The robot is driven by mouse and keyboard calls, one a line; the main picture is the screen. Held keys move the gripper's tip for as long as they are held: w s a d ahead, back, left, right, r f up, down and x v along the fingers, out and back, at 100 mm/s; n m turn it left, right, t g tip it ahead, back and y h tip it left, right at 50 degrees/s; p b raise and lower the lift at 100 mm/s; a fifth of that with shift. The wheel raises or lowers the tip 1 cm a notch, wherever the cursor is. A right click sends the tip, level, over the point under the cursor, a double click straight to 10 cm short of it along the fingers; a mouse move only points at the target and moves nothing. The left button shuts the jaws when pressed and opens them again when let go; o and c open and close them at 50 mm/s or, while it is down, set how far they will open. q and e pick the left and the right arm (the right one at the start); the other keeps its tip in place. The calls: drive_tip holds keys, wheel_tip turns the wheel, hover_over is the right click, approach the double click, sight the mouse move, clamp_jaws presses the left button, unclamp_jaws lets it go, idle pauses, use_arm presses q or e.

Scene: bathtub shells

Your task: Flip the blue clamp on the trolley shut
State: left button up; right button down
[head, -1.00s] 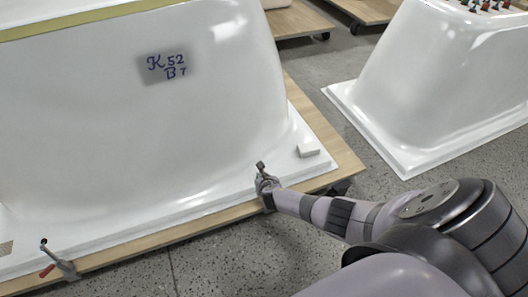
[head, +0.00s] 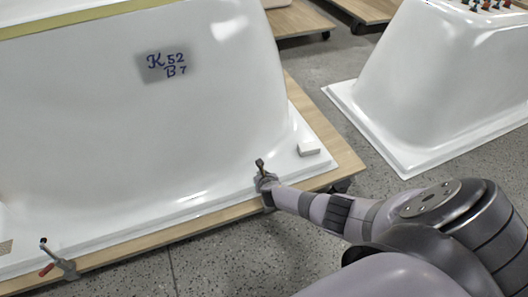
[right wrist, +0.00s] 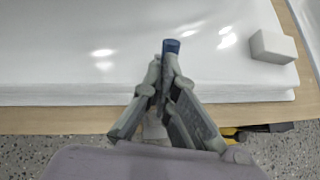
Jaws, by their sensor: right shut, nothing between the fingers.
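The blue clamp (right wrist: 172,46) shows in the right wrist view as a blue-capped end just past my fingertips; the rest of it is hidden behind the fingers. In the head view a small dark upright part (head: 260,164) stands at the front edge of the trolley (head: 190,231), and its blue colour cannot be made out. My right gripper (head: 264,181) is right at this spot. In the right wrist view the right gripper (right wrist: 166,68) is shut, with its tips close together beside the blue end. Whether they touch it, I cannot tell. My left gripper is out of view.
A large white tub shell (head: 130,120) fills the trolley. A small white block (head: 308,149) lies on its rim, right of the gripper. A red-handled clamp (head: 60,268) sits at the front left edge. Another shell (head: 440,80) stands to the right; speckled floor lies between.

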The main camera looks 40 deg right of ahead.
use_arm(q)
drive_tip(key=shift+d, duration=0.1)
use_arm(e)
drive_tip(key=v, duration=1.1)
drive_tip(key=shift+s+r, duration=0.25)
drive_tip(key=shift+a, duration=0.15)
